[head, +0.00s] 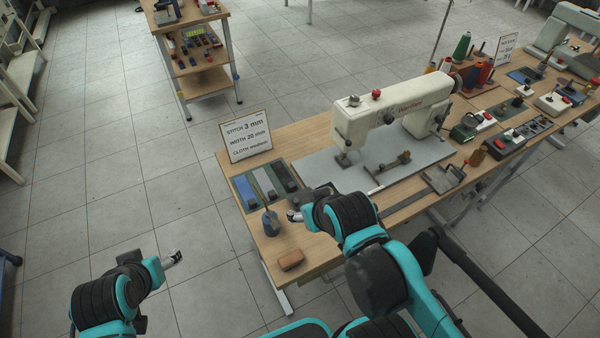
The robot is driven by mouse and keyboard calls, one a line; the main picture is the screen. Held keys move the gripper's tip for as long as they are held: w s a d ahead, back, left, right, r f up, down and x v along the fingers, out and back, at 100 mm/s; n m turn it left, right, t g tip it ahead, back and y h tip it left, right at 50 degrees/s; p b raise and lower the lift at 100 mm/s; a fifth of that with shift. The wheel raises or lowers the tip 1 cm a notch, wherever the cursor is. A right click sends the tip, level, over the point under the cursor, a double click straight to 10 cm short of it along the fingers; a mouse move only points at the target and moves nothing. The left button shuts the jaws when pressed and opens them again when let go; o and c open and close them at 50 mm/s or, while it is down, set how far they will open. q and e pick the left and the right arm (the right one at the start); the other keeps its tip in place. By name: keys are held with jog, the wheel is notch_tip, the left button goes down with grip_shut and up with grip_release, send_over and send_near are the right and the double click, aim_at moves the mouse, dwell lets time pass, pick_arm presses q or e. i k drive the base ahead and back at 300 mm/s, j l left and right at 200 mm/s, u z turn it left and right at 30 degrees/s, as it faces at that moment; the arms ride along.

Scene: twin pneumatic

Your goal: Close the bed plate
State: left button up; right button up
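A cream sewing machine (400,108) stands on a light grey bed (318,170) on the wooden table. A grey metal plate with a raised edge (444,178) lies at the front of the bed, below the machine's pillar. It may be the bed plate; I cannot tell whether it is open. My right gripper (292,216) is over the table's left part, left of the bed and apart from that plate. It is small and partly hidden by its wrist. My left gripper (173,257) is over the floor, left of the table. Neither gripper visibly holds anything.
A dark blue bottle (271,225) stands close beside my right gripper. A brown block (291,260) lies near the table's front left corner. Cloth strips (264,184) and a sign (246,136) are behind. Thread spools and control boxes crowd the right side.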

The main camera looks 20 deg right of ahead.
aim_at(298, 199)
jog(key=k+j+z, duration=0.1)
jog(key=z, duration=0.7)
jog(key=i+l+u, duration=0.25)
jog(key=i+j, duration=0.05)
jog(key=j, duration=0.05)
